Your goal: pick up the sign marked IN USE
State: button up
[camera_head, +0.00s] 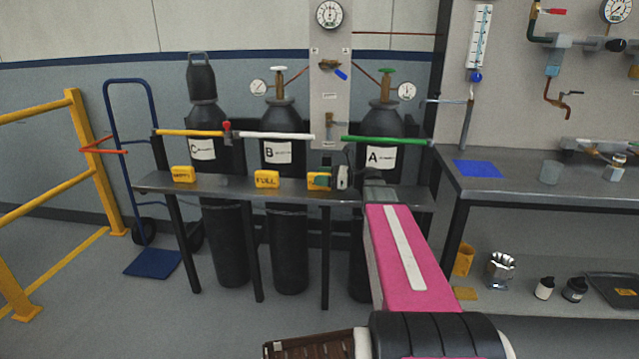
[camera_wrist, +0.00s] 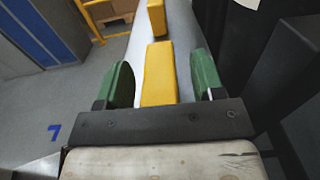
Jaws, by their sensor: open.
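A yellow sign (camera_head: 313,181) stands on the narrow grey shelf at the right of a row of three, behind my gripper (camera_head: 331,180); its lettering is covered, so I cannot read it. In the wrist view, my gripper (camera_wrist: 163,80) is open, with a green pad on each side of a yellow block (camera_wrist: 159,72), the sign. Gaps show between the sign and both pads. A second yellow sign (camera_head: 267,179), reading FULL, stands to the left. A third yellow sign (camera_head: 183,174) at the far left seems to read EMPTY.
The shelf (camera_head: 222,188) fronts black cylinders marked C (camera_head: 203,165), B and A (camera_head: 381,175), held by coloured bars. A blue hand truck (camera_head: 153,262) and yellow railing (camera_head: 85,165) stand left. A grey workbench (camera_head: 560,190) stands right. The shelf between the signs is clear.

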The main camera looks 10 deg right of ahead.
jog(key=c, duration=1)
